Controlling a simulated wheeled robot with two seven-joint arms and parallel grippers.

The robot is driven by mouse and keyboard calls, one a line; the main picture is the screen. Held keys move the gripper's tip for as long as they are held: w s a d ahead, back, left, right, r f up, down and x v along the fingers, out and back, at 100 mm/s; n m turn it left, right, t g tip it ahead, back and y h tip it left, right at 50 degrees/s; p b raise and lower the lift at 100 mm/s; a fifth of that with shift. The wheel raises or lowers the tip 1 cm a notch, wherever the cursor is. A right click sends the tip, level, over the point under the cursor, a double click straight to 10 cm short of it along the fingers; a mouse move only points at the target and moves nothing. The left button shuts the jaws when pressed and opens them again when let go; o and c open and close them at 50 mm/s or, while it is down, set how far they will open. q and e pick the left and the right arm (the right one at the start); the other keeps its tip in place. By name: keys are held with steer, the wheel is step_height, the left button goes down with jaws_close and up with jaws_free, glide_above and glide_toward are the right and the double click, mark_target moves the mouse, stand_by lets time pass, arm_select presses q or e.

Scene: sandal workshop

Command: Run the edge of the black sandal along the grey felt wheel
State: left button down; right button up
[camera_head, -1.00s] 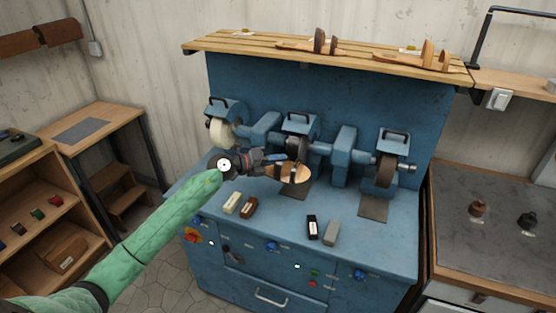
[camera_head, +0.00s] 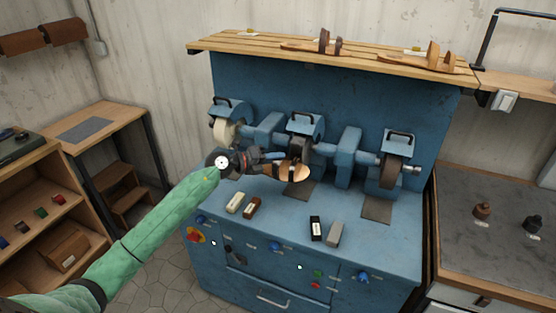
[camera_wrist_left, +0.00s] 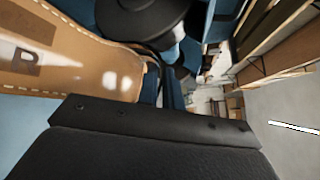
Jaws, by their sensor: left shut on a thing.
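The black sandal (camera_head: 290,173) shows its tan footbed and a dark strap in front of the middle wheel of the blue machine. My left gripper (camera_head: 262,161) is shut on it and holds it above the bench. In the left wrist view the tan footbed (camera_wrist_left: 70,65) with white stitching and an R mark fills the upper left. The grey felt wheel (camera_head: 297,149) is the dark middle wheel, partly hidden behind my gripper and the sandal. A dark round form stands close by the sandal in the left wrist view; whether they touch, I cannot tell. My right gripper is out of view.
A cream wheel (camera_head: 226,131) is at left and a brown wheel (camera_head: 389,171) at right. Cream (camera_head: 235,202), brown (camera_head: 253,207), black (camera_head: 316,228) and grey (camera_head: 334,234) bars lie on the blue bench front. Sandals stand on the wooden shelf (camera_head: 370,56) above.

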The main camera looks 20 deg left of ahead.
mark_target(267, 170)
arm_select(q)
steer(key=shift+a, duration=0.1)
steer(key=shift+a, duration=0.55)
stand_by(0.4)
steer(key=shift+a+m+p, duration=0.15)
steer(key=shift+m+p, duration=0.15)
steer(key=shift+a+b, duration=0.35)
steer(key=shift+a, duration=0.05)
steer(key=shift+a+b, duration=0.3)
steer(key=shift+a, duration=0.1)
steer(key=shift+a+r, duration=0.1)
stand_by(0.4)
steer(key=shift+w, duration=0.1)
steer(key=shift+a+b, duration=0.4)
steer(key=shift+a, duration=0.4)
steer(key=shift+w+r, duration=0.1)
steer(key=shift+w, duration=0.1)
stand_by(1.6)
